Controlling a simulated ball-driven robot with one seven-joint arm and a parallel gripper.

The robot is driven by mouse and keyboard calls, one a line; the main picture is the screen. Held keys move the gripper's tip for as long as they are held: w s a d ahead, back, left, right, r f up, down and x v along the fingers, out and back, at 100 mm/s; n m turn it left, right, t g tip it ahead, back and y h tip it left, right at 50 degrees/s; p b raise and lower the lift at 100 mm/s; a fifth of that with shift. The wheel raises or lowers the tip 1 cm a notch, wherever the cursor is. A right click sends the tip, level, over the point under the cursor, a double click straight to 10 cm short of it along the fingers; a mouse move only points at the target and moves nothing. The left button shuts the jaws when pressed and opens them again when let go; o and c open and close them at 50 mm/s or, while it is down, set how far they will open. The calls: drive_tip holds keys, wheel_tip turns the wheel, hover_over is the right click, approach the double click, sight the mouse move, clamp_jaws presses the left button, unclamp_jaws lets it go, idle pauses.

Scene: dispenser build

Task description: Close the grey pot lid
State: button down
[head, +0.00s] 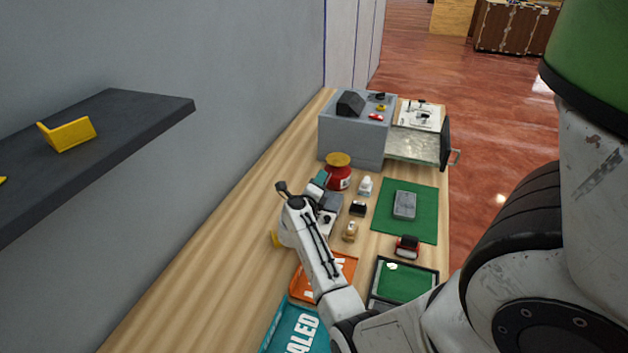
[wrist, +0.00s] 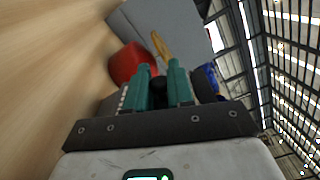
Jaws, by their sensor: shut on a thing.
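My gripper (head: 318,182) has teal fingers and is low over the table, beside the red pot. In the wrist view my gripper (wrist: 158,80) is shut on a small dark knob-like part (wrist: 158,84). Dark grey rounded surfaces (wrist: 204,84) show on both sides of the fingers; they look like the grey pot or its lid, but the fingers hide most of it. In the head view my arm covers this spot, so I cannot tell how the lid sits. A grey block-like thing (head: 331,203) shows just right of my wrist.
The red pot (head: 338,178) with a yellow top stands just beyond my gripper. A grey machine (head: 356,140) stands behind it. Small bottles, a green mat (head: 424,225), an orange tray (head: 345,266) and a teal bin (head: 280,325) crowd the table.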

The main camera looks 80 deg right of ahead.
drive_tip(key=shift+s+a+f+m, duration=0.1)
drive_tip(key=shift+s+m, duration=0.3)
drive_tip(key=shift+m, duration=0.25)
drive_tip(key=shift+s+f+m, duration=0.1)
drive_tip(key=shift+s+m, duration=0.25)
drive_tip(key=shift+m, duration=0.3)
drive_tip(key=c, duration=1.1)
unclamp_jaws()
drive_tip(key=shift+o, duration=0.2)
drive_tip(key=shift+a, duration=0.1)
drive_tip(key=a, duration=0.7)
drive_tip(key=w+a, duration=0.1)
drive_tip(key=a, duration=0.2)
drive_tip(key=shift+w+a+b, duration=0.1)
drive_tip(key=shift+a+b, duration=0.2)
drive_tip(key=shift+b, duration=0.05)
